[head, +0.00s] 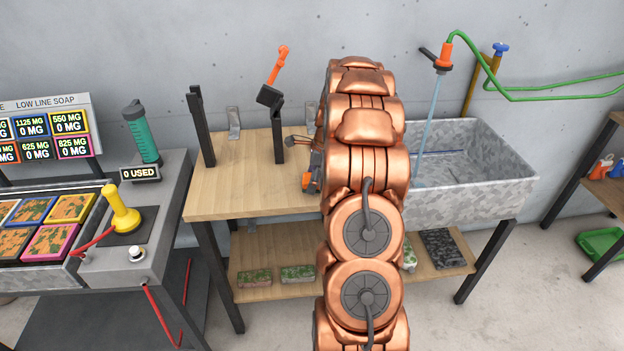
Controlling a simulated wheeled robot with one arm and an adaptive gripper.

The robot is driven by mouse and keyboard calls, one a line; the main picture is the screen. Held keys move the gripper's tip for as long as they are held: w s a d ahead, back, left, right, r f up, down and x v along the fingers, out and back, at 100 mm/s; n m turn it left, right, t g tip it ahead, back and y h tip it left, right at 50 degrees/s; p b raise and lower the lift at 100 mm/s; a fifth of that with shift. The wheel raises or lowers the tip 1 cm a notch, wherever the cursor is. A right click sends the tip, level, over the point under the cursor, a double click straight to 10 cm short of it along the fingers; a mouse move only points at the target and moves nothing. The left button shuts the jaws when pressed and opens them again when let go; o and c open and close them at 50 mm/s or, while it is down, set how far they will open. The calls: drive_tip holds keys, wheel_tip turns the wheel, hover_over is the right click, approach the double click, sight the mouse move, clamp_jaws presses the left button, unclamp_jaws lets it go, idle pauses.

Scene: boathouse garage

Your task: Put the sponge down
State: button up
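My copper arm rises through the middle of the head view and hides much of the wooden bench (240,180). My gripper (297,140) is mostly hidden behind the arm; only small dark parts show at the arm's left edge, above the bench top. I cannot see whether its fingers are open or hold anything. No sponge can be made out for certain. Green-and-brown mottled blocks lie on the lower shelf, one at the left (254,279) and one beside it (297,273); I cannot tell whether they are sponges. An orange-and-black item (309,178) shows beside the arm.
A stone sink (480,190) stands right of the arm, with water running from a hose nozzle (444,55). A dark slab (441,248) lies on the shelf below. Left is a grey soap station (160,210) with a yellow plunger (121,210).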

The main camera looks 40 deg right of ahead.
drive_tip(key=v, duration=1.2)
clamp_jaws()
idle(0.8)
idle(0.6)
drive_tip(key=shift+a, duration=0.1)
idle(0.5)
drive_tip(key=s+a+r+n+g, duration=0.15)
drive_tip(key=a+n, duration=0.25)
drive_tip(key=a, duration=0.5)
drive_tip(key=s+a+r+n, duration=0.25)
drive_tip(key=a+n, duration=0.25)
drive_tip(key=a, duration=0.3)
drive_tip(key=s+a+r+n+g, duration=0.1)
drive_tip(key=s+a+n, duration=0.25)
drive_tip(key=a, duration=0.55)
drive_tip(key=s+a+f+n, duration=0.1)
drive_tip(key=s+a+n, duration=0.3)
drive_tip(key=s, duration=0.3)
drive_tip(key=s+a+f+n+g+h, duration=0.1)
drive_tip(key=s+a+n, duration=0.3)
drive_tip(key=s+n, duration=0.2)
drive_tip(key=s+a+f+n+h, duration=0.1)
drive_tip(key=s+a+n, duration=0.3)
drive_tip(key=s, duration=0.5)
drive_tip(key=shift+f+n, duration=0.35)
drive_tip(key=shift+n, duration=0.1)
